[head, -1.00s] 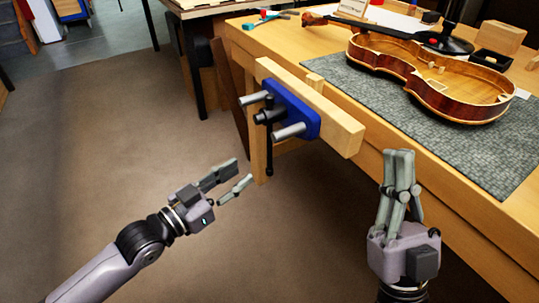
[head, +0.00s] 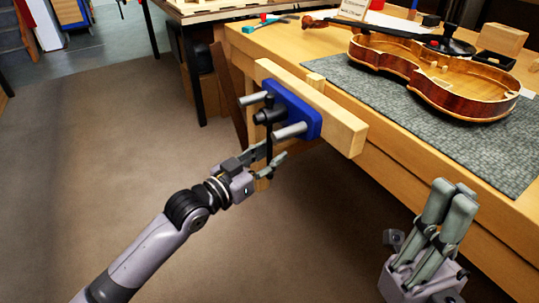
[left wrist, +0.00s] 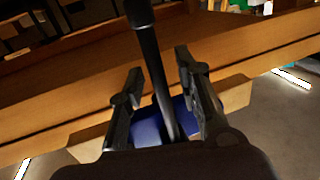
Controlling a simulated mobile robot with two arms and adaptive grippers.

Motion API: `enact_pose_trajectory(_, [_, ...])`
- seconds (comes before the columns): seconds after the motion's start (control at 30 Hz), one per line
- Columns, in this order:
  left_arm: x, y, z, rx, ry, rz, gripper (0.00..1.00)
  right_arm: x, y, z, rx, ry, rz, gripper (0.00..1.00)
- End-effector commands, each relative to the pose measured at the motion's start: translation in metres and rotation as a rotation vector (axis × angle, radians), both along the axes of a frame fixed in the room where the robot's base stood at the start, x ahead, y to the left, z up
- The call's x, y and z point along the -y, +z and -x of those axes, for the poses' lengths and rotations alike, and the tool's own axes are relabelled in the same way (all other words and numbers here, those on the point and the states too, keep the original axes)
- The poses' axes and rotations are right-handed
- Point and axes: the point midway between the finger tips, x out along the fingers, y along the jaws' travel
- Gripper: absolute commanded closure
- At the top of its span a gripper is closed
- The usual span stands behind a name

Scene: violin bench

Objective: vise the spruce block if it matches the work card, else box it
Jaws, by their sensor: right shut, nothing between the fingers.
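The vise on the bench front has a long pale wooden jaw (head: 335,122), a blue plate (head: 312,122) and a black handle bar (head: 269,150). A small pale wood block (head: 315,80) shows between the jaw and the bench; I cannot tell if it is clamped or if it is the spruce block. My left gripper (head: 270,155) is open at the handle bar. In the left wrist view the bar (left wrist: 158,85) stands between the spread fingers. My right gripper (head: 455,188) is shut and empty before the bench front. A card (head: 354,9), its writing unreadable, stands at the back.
An open violin body (head: 475,105) lies on a grey mat (head: 400,115). A larger wood block (head: 503,38) and a dark box (head: 494,60) stand at the back right. Small tools (head: 270,20) lie at the far left of the bench. The floor left of the vise is clear.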

Motion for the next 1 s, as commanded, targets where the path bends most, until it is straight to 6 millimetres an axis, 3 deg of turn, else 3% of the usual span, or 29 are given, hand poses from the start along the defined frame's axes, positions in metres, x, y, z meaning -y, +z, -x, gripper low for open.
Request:
enact_pose_trajectory(0.47, [-0.0003,-0.0001,0.0003,-0.001,0.000,0.001,0.99,-0.0002,0.0000,-0.0002,-0.001,0.000,0.000,1.00])
enact_pose_trajectory(1.0, [-0.0003,-0.0002,0.0004,-0.001,0.000,0.001,1.00,0.0000,-0.0001,-0.0002,-0.001,0.000,0.000,1.00])
